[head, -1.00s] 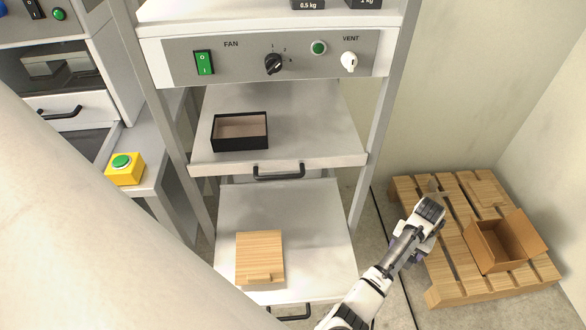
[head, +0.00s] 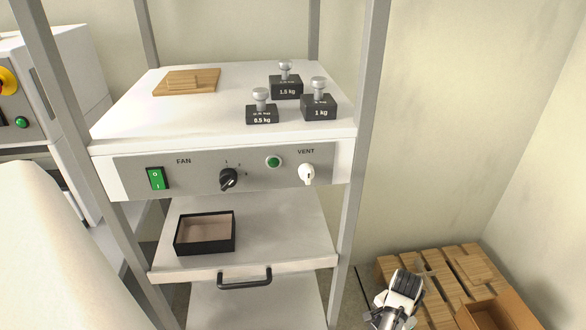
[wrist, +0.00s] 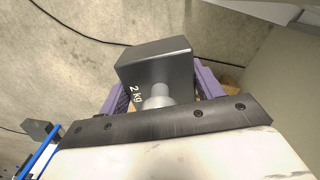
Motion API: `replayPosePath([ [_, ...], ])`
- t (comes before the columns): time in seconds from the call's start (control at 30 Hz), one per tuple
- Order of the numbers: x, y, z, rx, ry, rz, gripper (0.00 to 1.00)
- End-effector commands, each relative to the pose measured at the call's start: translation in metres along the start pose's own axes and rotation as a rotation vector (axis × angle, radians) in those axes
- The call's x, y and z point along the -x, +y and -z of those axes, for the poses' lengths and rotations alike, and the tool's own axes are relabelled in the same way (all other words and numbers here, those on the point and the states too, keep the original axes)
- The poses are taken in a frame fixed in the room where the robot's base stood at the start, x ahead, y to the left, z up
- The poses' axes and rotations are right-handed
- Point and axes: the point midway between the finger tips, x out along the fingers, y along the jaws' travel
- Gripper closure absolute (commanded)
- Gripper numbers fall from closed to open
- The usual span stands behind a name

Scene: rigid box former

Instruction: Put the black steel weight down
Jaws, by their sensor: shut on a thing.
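The black steel weight (wrist: 155,62), marked 2 kg, hangs in my gripper (wrist: 162,92) in the wrist view. Its pale knob (wrist: 158,95) is between the purple fingers, which are shut on it. Bare floor shows beyond the weight. In the head view my wrist is at the lower right, in front of the wooden pallet; the held weight cannot be made out there.
Three black weights, 1.5 kg (head: 286,88), 0.5 kg (head: 262,115) and 1 kg (head: 319,108), stand on the top shelf (head: 180,115) with a wooden board (head: 187,81). An open black box (head: 205,233) sits on the shelf below. A pallet (head: 445,262) holds an open carton (head: 492,314).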

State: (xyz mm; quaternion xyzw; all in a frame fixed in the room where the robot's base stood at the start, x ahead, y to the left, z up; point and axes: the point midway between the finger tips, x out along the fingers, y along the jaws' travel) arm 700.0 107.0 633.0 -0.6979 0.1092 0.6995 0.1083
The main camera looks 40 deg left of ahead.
Motion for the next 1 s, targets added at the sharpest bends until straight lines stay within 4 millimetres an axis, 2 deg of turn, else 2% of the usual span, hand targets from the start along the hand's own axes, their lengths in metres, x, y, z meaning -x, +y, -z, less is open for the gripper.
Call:
replayPosePath([
  [0.03,0.013,-0.011,-0.012,-0.021,0.007,0.004,1.0],
  [0.3,0.044,-0.05,-0.089,-0.185,0.005,0.005,1.0],
  [0.6,0.073,-0.075,-0.176,-0.339,0.003,0.006,1.0],
  [0.8,0.084,-0.08,-0.209,-0.398,0.003,0.008,1.0],
  [1.0,0.085,-0.081,-0.22,-0.419,0.003,0.007,1.0],
])
